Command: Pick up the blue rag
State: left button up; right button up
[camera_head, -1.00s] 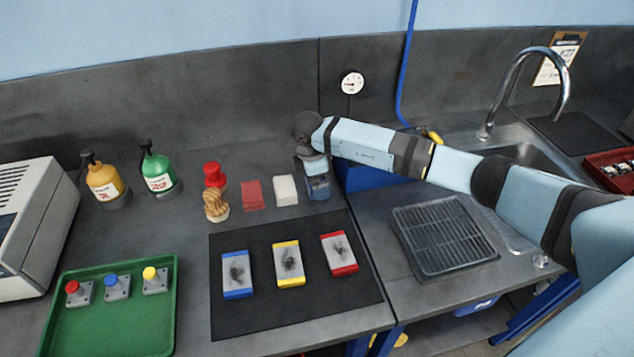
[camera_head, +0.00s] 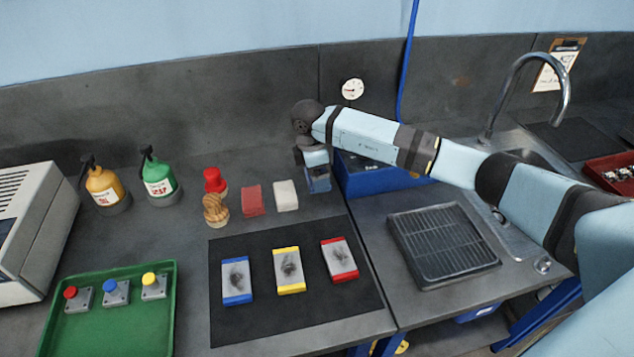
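My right arm comes in from the right, and its gripper (camera_head: 318,180) points down at the right end of a row with a red rag (camera_head: 252,200) and a white rag (camera_head: 286,195). A dark blue patch (camera_head: 318,186) shows at the fingertips and looks like the blue rag. The hand covers much of it. I cannot tell whether the fingers are closed on it or whether it touches the bench. My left gripper is not in view.
A blue bin (camera_head: 370,180) stands behind my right forearm. A black mat (camera_head: 255,320) with three colour-edged plates lies in front. Left are a brush (camera_head: 215,208), two bottles and a green tray (camera_head: 110,325). A drain grate (camera_head: 443,245) and sink are right.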

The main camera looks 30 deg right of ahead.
notch_tip(320, 180, up, 16)
jog(key=b, duration=0.1)
jog(key=s+a+f+m+p, duration=0.1)
jog(key=s+a+m+p, duration=0.1)
jog(key=s+m, duration=0.3)
jog(key=s+a+f+m+y+p, duration=0.1)
jog(key=s+a+m+p, duration=0.1)
jog(key=s+m+p, duration=0.2)
jog(key=s+a+f+m+g+p, duration=0.1)
jog(key=s+a+m+p, duration=0.2)
jog(key=s+m, duration=0.3)
jog(key=shift+s, duration=0.6)
dwell(0.4)
